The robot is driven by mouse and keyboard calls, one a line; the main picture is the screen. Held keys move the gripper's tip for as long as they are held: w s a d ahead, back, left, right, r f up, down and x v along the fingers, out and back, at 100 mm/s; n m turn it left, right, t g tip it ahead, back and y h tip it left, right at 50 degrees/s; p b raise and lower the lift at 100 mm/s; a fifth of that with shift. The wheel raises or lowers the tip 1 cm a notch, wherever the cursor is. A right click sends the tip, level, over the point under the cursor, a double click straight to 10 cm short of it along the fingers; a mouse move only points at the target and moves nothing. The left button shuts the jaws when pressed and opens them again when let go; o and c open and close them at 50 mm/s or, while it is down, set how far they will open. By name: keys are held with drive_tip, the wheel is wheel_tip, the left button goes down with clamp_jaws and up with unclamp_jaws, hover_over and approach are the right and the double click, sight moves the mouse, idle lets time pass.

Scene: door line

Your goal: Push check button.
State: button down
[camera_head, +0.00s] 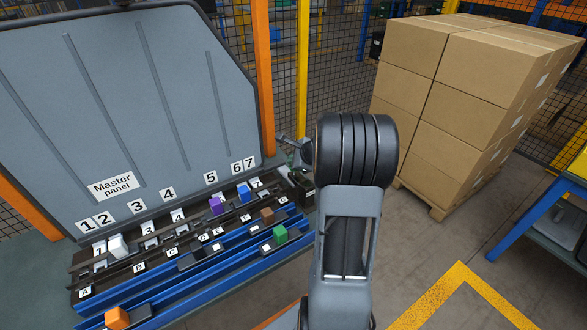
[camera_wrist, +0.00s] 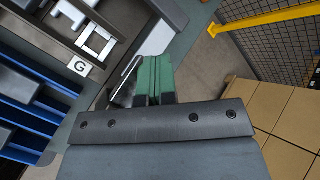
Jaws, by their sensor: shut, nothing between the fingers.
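The master panel (camera_head: 140,90) stands at the left in the head view, a grey board above a dark strip with numbered and lettered slots. I cannot clearly make out a check button in either view. A small dark box (camera_head: 301,188) sits at the strip's right end, partly beside my arm. My gripper is shut and empty; its greenish fingers (camera_wrist: 156,78) show in the wrist view beyond the dark bolted plate, near the panel's label G (camera_wrist: 80,67). In the head view my arm hides most of the gripper.
Purple (camera_head: 216,206) and blue (camera_head: 244,194) blocks sit in the panel's slots. Brown (camera_head: 267,215), green (camera_head: 280,233) and orange (camera_head: 117,318) blocks sit on blue rails in front. Stacked cartons (camera_head: 470,70) stand at the right by a mesh fence. Floor between is clear.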

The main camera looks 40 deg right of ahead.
drive_tip(key=shift+r, duration=0.2)
wheel_tip(320, 180, up, 6)
drive_tip(key=p, duration=0.5)
drive_tip(key=shift+f, duration=0.15)
idle(0.9)
drive_tip(key=s+a+r+n+g, duration=0.2)
drive_tip(key=s+a+r+n, duration=0.1)
drive_tip(key=s+a+n, duration=0.7)
drive_tip(key=s+a+r+n+g+h, duration=0.1)
drive_tip(key=s+a+r+n+g, duration=0.2)
drive_tip(key=s+a+n, duration=0.6)
drive_tip(key=a+n, duration=0.4)
drive_tip(key=n, duration=0.2)
drive_tip(key=shift+s+a+r, duration=0.15)
drive_tip(key=shift+s+a, duration=0.2)
drive_tip(key=shift+s, duration=0.05)
